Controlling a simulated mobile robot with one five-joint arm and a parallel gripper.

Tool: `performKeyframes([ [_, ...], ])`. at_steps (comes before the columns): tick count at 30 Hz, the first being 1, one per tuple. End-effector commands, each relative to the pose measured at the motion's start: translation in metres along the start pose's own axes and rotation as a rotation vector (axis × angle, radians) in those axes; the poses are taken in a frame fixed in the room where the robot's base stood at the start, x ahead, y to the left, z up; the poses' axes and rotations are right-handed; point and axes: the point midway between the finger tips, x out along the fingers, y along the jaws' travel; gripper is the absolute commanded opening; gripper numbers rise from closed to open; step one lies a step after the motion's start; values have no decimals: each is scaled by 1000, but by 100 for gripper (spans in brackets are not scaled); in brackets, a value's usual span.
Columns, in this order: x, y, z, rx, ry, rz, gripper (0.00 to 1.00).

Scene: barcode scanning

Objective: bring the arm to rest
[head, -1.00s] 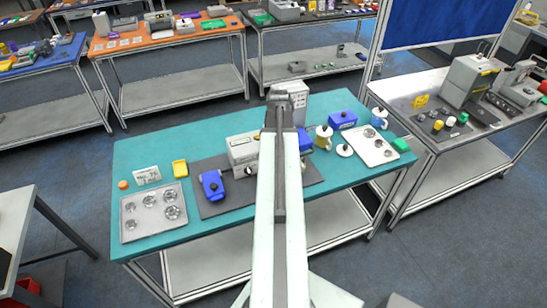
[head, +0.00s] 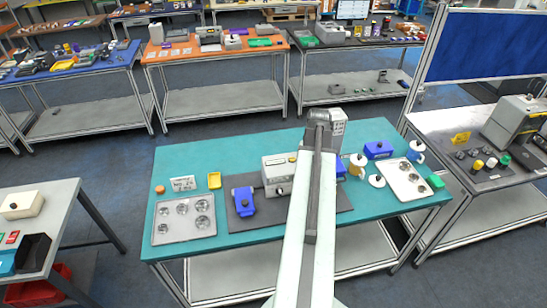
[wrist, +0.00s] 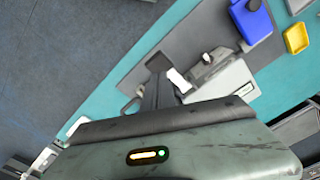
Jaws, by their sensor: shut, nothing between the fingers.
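My arm stretches forward from the bottom of the head view, over the teal table (head: 260,142). Its dark end, with my gripper (head: 322,116), is above the table's back part. The fingers are too small to make out there. In the wrist view my gripper (wrist: 158,66) shows as a dark narrow shape above the grey housing, shut and empty. It overlaps the grey-white machine (wrist: 222,85) in the picture; the gap between them cannot be told. My arm hides the middle of the table in the head view.
On the table are a blue scanner-like device (head: 243,201), the grey-white machine (head: 277,174), a tray with round cups (head: 184,219), a yellow bin (head: 214,180), a white plate (head: 403,180) and a blue box (head: 379,150). Teal surface is bare at the back left.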

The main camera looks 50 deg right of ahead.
Motion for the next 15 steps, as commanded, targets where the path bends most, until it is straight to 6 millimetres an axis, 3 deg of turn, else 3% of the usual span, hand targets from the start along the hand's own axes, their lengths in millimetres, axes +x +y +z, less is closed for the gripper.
performKeyframes([
  [5, 2, -3, 0, -5, 0, 0, 0],
  [7, 14, -25, 4, -43, 0, 0, 0],
  [8, 21, -40, 7, -69, 0, 0, 0],
  [11, 50, -109, 27, -193, 0, -1, 0],
  [15, 92, -214, 85, -398, 0, 0, 0],
])
